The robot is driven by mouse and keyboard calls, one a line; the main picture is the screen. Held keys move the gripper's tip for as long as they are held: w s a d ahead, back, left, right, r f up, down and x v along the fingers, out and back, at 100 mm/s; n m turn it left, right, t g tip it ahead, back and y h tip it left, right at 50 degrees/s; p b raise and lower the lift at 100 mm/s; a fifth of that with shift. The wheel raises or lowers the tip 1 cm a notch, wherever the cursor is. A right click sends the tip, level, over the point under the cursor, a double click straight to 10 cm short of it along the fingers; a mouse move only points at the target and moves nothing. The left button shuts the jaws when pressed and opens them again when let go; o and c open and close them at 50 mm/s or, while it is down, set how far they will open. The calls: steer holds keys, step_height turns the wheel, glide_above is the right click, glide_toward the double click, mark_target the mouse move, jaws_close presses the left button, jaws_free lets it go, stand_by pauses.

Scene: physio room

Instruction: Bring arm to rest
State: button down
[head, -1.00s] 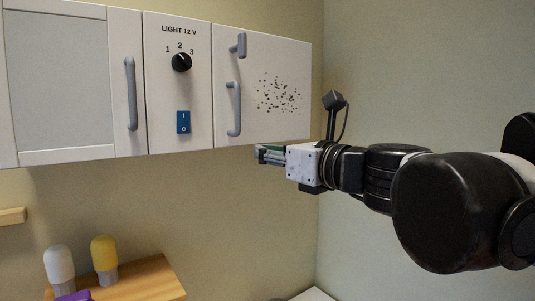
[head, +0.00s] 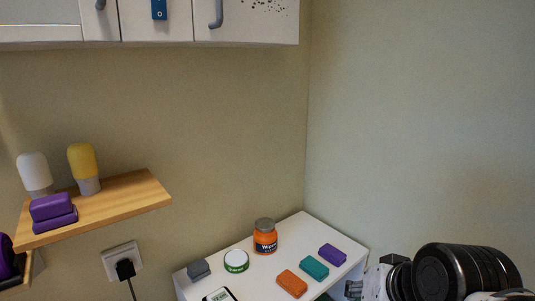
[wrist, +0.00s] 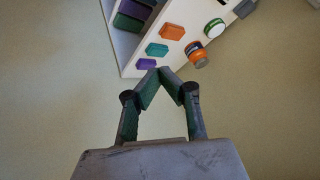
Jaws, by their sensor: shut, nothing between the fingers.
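My gripper shows in the wrist view (wrist: 160,74) with its two green-padded fingers closed together at the tips and nothing between them. In the head view my gripper (head: 353,290) is at the lower right, beside the right edge of the white table (head: 306,222), and partly cut off by the frame's bottom. My dark arm links fill the lower right corner. In the wrist view the fingertips appear in front of the table's edge, near a purple block (wrist: 147,64); I cannot tell the gap.
On the table are orange (head: 292,284), teal (head: 314,267) and purple blocks, an orange jar (head: 265,238), a green-and-white round tin (head: 236,261) and a grey block (head: 199,269). A wooden shelf (head: 135,198) is at left, a wall cabinet (head: 250,25) above. The right wall is bare.

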steer(key=d+f, duration=0.1)
steer(key=s+d+f+n+h, duration=0.1)
steer(key=s+d+f+n, duration=0.1)
steer(key=shift+d+f+g+h+b, duration=0.3)
steer(key=shift+d+f+h, duration=0.1)
stand_by(0.6)
